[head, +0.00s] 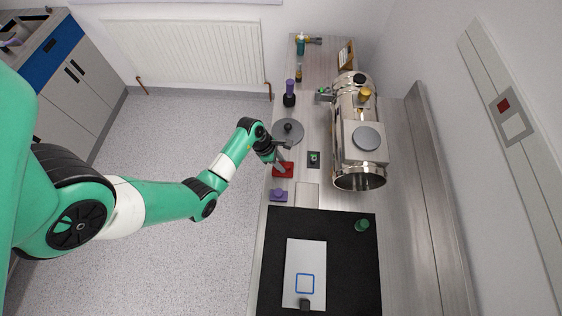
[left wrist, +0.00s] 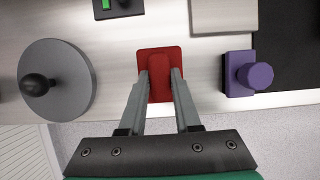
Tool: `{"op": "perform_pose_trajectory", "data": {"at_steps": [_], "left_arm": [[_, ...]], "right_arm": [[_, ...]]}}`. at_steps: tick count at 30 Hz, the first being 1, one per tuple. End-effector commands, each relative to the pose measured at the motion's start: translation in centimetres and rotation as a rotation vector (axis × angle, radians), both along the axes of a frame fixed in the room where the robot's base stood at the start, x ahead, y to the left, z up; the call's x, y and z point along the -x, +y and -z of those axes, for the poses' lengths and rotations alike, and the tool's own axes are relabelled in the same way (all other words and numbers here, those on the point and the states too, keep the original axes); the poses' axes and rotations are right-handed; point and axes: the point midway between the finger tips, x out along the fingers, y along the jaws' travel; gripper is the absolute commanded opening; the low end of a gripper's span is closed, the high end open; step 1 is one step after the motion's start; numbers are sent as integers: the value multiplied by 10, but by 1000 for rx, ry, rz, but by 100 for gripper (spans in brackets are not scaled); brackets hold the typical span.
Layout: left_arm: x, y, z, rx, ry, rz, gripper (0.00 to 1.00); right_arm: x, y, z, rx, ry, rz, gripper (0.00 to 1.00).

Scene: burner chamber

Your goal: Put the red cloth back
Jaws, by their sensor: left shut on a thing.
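The red cloth (head: 284,170) lies near the front edge of the metal bench, between the grey round disc and the purple-knobbed block. In the left wrist view the red cloth (left wrist: 158,58) has a flat red part and a raised red part between my fingers. My left gripper (head: 280,168) reaches down over the bench edge and is shut on the cloth. The left wrist view shows the two fingers of my left gripper (left wrist: 160,76) on either side of the raised part. Whether the cloth touches the bench is hard to tell. My right gripper is not in view.
The grey disc with a black knob (head: 288,131) is just behind the cloth; the purple-knobbed block (head: 278,195) is in front. A small dark box with a green display (head: 314,159) sits to the right. The shiny metal chamber (head: 352,181) stands beyond. A black mat (head: 268,270) covers the near bench.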

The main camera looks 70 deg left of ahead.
Motion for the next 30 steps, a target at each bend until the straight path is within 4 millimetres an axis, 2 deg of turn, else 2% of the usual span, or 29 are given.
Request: {"op": "perform_pose_trajectory", "data": {"at_steps": [1,6,14,17,20,30], "left_arm": [[0,0,2,1,0,0,33],[0,0,1,0,0,0,61],[0,0,0,0,0,0,61],[1,1,-6,0,0,-1,61],[6,3,-22,-1,-2,-2,61],[34,16,-95,-2,-2,-3,61]], "right_arm": [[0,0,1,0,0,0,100],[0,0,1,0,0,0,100],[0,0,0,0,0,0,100],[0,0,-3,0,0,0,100],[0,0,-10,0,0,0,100],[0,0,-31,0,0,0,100]]}}
